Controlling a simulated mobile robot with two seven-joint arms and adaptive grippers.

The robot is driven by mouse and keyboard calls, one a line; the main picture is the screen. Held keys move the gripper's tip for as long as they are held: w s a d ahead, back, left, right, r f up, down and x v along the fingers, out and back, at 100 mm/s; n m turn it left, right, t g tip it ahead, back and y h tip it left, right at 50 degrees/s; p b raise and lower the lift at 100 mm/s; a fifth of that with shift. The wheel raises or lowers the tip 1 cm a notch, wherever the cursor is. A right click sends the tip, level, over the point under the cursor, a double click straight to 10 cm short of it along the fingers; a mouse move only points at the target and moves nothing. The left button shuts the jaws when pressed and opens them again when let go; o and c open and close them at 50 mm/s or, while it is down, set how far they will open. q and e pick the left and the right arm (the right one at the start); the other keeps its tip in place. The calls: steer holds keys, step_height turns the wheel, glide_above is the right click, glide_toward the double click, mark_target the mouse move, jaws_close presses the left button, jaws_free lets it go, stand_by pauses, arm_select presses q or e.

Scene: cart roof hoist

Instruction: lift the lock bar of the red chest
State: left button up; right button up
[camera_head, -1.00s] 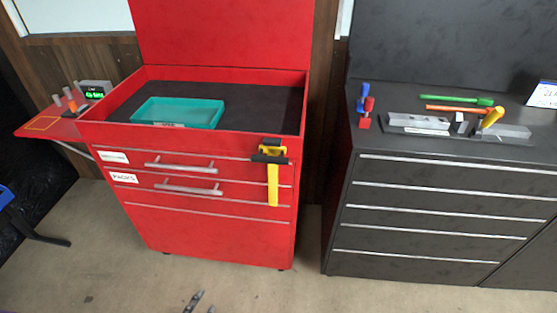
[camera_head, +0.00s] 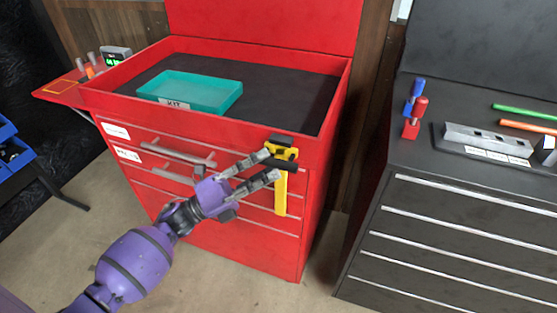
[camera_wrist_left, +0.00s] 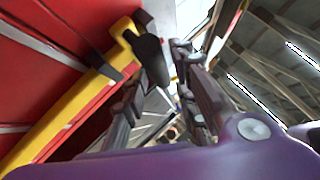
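The red chest (camera_head: 240,252) stands at the centre of the head view with its lid up. Its yellow lock bar (camera_head: 281,195) hangs on the front at the right, with a black cross grip near its top. My left gripper (camera_head: 270,164) is open at the grip, its two fingers apart and pointing right. In the left wrist view the yellow bar (camera_wrist_left: 65,120) runs diagonally at the left. The black grip (camera_wrist_left: 152,62) shows between the spread fingers (camera_wrist_left: 160,75); I cannot tell whether they touch it. My right gripper is not in view.
A teal tray (camera_head: 215,95) lies in the chest's top. Two drawer handles (camera_head: 178,152) stick out left of the bar. A dark cabinet (camera_head: 440,240) with tools stands at the right, across a narrow gap. A red side shelf (camera_head: 60,88) juts out at the left.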

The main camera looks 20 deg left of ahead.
mark_target(278, 164)
arm_select(q)
steer(key=shift+p+x, duration=0.3)
steer(key=shift+x, duration=1.4)
steer(key=shift+c, duration=0.2)
jaws_close()
